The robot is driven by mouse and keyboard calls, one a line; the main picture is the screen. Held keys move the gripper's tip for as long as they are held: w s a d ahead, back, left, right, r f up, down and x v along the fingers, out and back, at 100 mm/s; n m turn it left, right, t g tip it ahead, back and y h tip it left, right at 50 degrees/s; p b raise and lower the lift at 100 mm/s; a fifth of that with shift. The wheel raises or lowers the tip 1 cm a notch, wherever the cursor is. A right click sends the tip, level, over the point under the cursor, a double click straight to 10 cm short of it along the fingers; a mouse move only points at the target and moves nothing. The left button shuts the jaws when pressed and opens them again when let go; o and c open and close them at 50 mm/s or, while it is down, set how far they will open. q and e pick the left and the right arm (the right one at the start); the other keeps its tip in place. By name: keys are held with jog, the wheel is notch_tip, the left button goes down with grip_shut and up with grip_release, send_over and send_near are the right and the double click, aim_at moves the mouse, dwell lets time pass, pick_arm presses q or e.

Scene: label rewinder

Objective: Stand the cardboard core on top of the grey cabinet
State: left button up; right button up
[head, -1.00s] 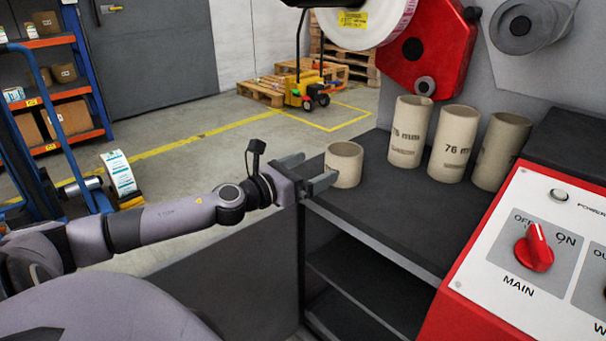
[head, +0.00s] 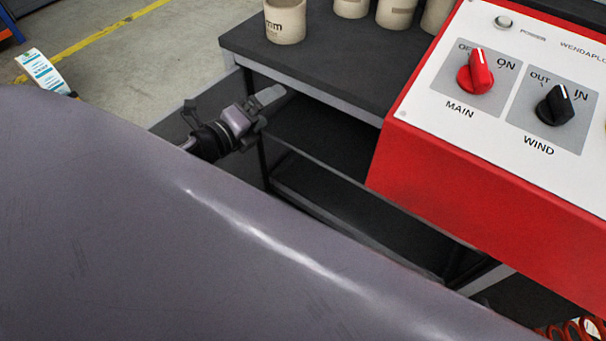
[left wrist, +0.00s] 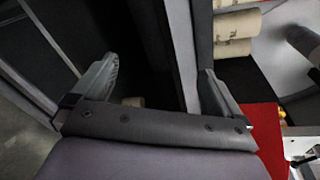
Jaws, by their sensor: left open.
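Several tan cardboard cores stand upright on a dark bench (head: 330,62). The nearest core (head: 285,20), marked "mm", is by the bench's left end, its top cut off by the head view. My left gripper (head: 266,104) is open and empty, just off the bench's front left edge and apart from the cores. In the left wrist view its two fingers (left wrist: 159,66) spread with a dark edge between them, and cores (left wrist: 236,24) show beyond the right finger. I cannot make out which surface is the grey cabinet. My right gripper is not in view.
A red control box (head: 440,180) with a white panel and MAIN and WIND knobs stands at the right. Open shelves (head: 320,140) lie under the bench top. Bare floor (head: 150,60) lies left of the bench.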

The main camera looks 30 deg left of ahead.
pick_arm(q)
jog(key=s+d+f+n+g, duration=0.2)
jog(key=s+d+f+n, duration=0.2)
jog(key=s+d+n, duration=0.2)
jog(key=s+d+f+n+g+h, duration=0.1)
jog(key=s+d+f+n, duration=0.4)
jog(key=d+n, duration=0.6)
jog(key=s+n+g, duration=0.1)
jog(key=s+n, duration=0.1)
jog(key=n, duration=0.2)
jog(key=shift+s+d+f+h, duration=0.15)
jog(key=shift+s+d+h, duration=0.1)
jog(key=shift+s+h, duration=0.05)
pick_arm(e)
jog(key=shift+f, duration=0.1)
